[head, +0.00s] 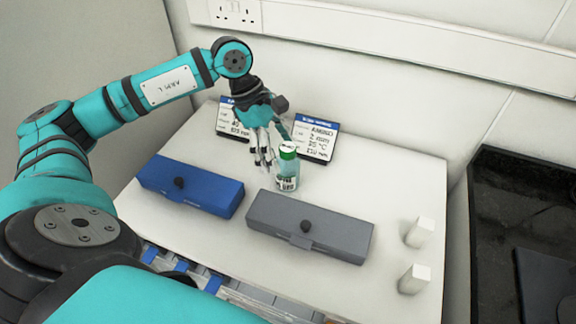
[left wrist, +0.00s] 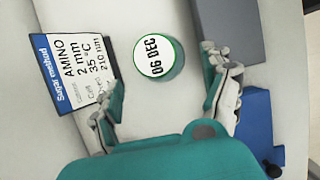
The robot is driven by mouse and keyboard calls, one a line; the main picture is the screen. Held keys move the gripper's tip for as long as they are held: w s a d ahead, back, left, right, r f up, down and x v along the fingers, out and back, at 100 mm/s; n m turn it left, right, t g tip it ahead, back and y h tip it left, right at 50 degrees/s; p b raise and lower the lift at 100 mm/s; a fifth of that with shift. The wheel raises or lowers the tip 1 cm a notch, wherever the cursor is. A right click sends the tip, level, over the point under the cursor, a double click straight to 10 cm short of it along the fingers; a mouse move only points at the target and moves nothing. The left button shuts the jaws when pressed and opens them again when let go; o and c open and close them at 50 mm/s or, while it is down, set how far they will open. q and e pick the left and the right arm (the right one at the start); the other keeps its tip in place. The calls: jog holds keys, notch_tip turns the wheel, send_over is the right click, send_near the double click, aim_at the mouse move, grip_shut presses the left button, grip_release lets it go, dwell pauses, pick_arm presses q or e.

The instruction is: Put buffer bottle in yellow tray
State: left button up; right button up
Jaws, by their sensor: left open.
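A clear bottle with a green-rimmed cap (head: 287,168) stands upright on the white bench top, behind the grey box. In the left wrist view the bottle's white cap top (left wrist: 154,57) reads "06 DEC". My left gripper (head: 265,155) is just left of the bottle in the head view. In the left wrist view its open fingers (left wrist: 165,95) are spread wide, with the cap ahead of and between them, apart from both. No yellow tray shows in either view. My right gripper is not in view.
A blue box (head: 190,187) and a grey box (head: 310,226) with black knobs lie in front. Two method cards (head: 315,142) (head: 233,121) lean at the back. Two white blocks (head: 419,232) (head: 414,278) stand at the right. A dark basin (head: 520,190) lies beyond the right edge.

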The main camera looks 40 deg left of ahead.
aim_at(288, 169)
pick_arm(q)
jog(key=shift+d+f, duration=0.25)
jog(key=shift+f, duration=0.2)
jog(key=p+x, duration=0.1)
jog(key=x, duration=0.2)
jog(key=shift+s+d+f+p, duration=0.1)
jog(key=shift+d+f+p, duration=0.1)
jog(key=shift+d+p, duration=0.15)
jog(key=shift+d+f, duration=0.15)
jog(key=shift+f, duration=0.4)
